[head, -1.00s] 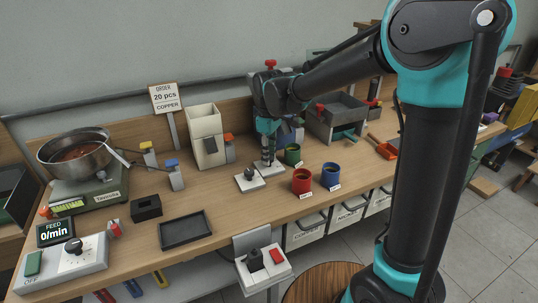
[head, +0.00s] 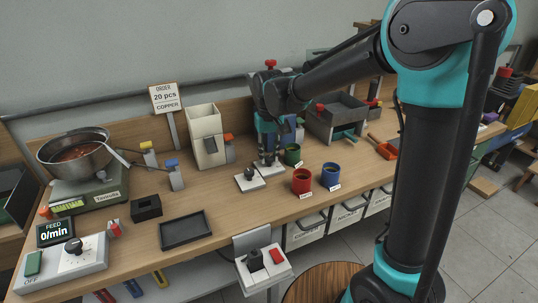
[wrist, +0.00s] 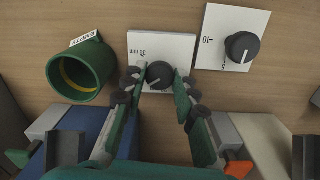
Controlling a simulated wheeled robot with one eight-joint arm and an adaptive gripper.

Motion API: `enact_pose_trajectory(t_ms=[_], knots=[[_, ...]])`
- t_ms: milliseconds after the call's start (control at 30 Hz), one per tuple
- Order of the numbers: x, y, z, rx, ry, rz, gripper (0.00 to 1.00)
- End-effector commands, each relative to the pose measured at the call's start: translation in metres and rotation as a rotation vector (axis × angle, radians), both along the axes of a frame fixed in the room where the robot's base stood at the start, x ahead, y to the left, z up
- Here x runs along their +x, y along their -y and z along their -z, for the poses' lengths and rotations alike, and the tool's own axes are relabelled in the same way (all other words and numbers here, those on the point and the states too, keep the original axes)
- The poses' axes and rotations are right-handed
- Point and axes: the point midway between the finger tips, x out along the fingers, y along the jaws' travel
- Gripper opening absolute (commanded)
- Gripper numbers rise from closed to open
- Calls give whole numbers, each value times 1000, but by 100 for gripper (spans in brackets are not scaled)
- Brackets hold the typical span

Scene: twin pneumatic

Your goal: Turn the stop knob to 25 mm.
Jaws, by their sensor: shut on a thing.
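The black stop knob (wrist: 160,75) sits on a white plate (wrist: 175,43) with printed marks, among them what looks like "mm"; the rest is too small to read surely. The plate also shows in the head view (head: 272,171). My gripper (wrist: 159,80) is over this plate, its two green-padded fingers on either side of the knob and shut on it. In the head view my gripper (head: 269,158) points straight down and hides the knob. The knob's pale pointer line shows in the wrist view, but I cannot tell its exact reading.
A second black knob (wrist: 242,46) on its own white plate stands close by, right of my gripper in the wrist view. A green cup (wrist: 82,72) marked EMPTY is close on the left. Red (head: 302,181) and blue (head: 330,176) cups stand nearby.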

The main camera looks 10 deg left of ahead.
Motion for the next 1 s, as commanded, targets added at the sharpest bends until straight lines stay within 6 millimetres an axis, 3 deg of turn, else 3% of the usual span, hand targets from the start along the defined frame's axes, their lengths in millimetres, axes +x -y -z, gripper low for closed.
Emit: enact_pose_trajectory(t_ms=[300,767,800,933,1000], knots=[[0,0,0,0,1,94,0],[0,0,0,0,1,106,0],[0,0,0,0,1,106,31],[0,0,0,0,1,105,47],[0,0,0,0,1,105,49]])
